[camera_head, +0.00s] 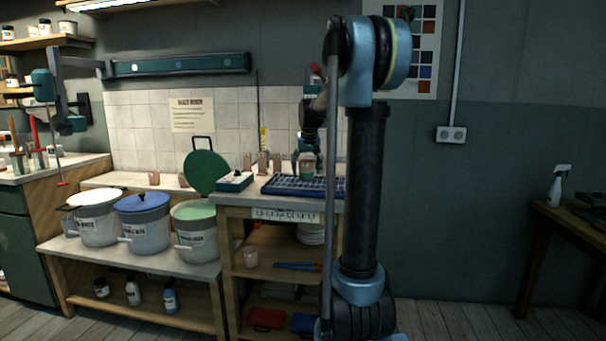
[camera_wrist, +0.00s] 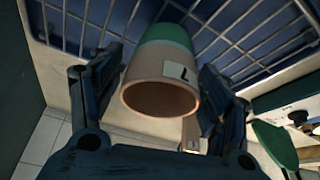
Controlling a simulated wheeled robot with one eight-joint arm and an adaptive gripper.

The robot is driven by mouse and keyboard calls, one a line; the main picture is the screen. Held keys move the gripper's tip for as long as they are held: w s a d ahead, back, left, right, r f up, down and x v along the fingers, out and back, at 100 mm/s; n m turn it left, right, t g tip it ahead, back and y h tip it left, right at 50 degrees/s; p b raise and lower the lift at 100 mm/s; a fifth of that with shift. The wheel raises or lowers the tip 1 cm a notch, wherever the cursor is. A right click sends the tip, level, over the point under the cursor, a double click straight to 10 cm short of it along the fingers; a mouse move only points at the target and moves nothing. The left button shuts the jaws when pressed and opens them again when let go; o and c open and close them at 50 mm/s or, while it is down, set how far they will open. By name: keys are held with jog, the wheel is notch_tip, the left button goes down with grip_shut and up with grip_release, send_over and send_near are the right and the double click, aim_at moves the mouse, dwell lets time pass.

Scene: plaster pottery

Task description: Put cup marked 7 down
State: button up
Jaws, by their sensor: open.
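The cup marked 7 (camera_wrist: 160,80) is clay-coloured with a green end and a white label, which reads upside down in the wrist view. Its open mouth faces the wrist camera, and its green end is at the blue wire rack (camera_wrist: 240,40). In the head view the cup (camera_head: 306,171) appears to stand at the right part of the rack (camera_head: 277,186). My gripper (camera_wrist: 152,105) is open, with one finger on each side of the cup. Whether either finger touches it cannot be told.
Several clay-coloured cups (camera_head: 263,163) stand behind the rack. A white-topped box (camera_head: 235,181) is left of it. Lidded and open buckets (camera_head: 144,222) stand on the lower bench at left.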

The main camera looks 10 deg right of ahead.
jog(key=v, duration=1)
jog(key=shift+s, duration=0.15)
jog(key=s+f+g, duration=0.1)
jog(key=s+f, duration=0.9)
jog(key=s, duration=0.3)
jog(key=s+f, duration=0.9)
jog(key=s, duration=0.5)
jog(key=s+f+g, duration=0.1)
jog(key=s+f, duration=0.9)
jog(key=s, duration=0.3)
jog(key=shift+s+d+f+g, duration=0.3)
jog(key=shift+s+d, duration=0.05)
jog(key=shift+s, duration=0.05)
jog(key=shift+w+f, duration=0.2)
jog(key=shift+w, duration=0.15)
